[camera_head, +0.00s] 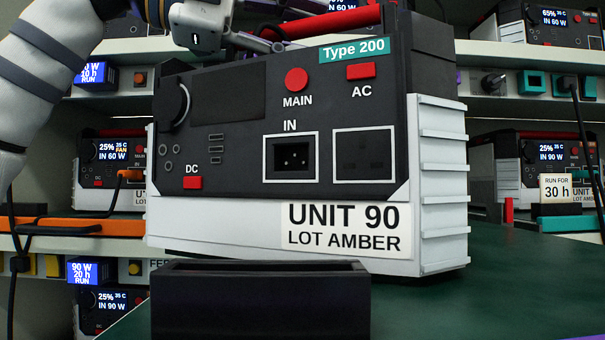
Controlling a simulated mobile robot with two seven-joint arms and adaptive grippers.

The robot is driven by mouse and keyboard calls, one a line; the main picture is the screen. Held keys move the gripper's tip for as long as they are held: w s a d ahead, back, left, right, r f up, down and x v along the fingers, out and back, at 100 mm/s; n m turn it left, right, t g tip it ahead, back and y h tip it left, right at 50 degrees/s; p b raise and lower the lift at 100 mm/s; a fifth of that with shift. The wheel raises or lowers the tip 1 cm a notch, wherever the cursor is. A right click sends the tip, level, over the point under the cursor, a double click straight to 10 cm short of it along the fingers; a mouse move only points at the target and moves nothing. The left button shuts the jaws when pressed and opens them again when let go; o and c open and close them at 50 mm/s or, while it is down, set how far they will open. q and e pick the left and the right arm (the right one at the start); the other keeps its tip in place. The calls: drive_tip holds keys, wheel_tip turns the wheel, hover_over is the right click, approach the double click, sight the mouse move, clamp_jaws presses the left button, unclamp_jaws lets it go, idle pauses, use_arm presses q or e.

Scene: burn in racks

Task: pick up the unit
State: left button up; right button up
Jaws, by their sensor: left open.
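The unit (230,222) is a large dark and light-grey box labelled UNIT 90, LOT AMBER, Type 200. It stands upright on a dark green surface. My left gripper (268,30) is open at the handle's left end, above the unit's top edge. One finger shows in front of the handle; I cannot tell whether the fingers touch it. The unit's screen is dark. My right gripper is not in view.
A black open-topped box (260,305) stands in front of the unit. The green surface (530,285) is clear at right. Racks behind hold several similar units, such as one at right (540,165), with cables and a RUN FOR 30 h card (556,188).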

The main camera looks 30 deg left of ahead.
use_arm(q)
clamp_jaws()
drive_tip(key=shift+s+r, duration=0.15)
drive_tip(key=shift+r, duration=0.15)
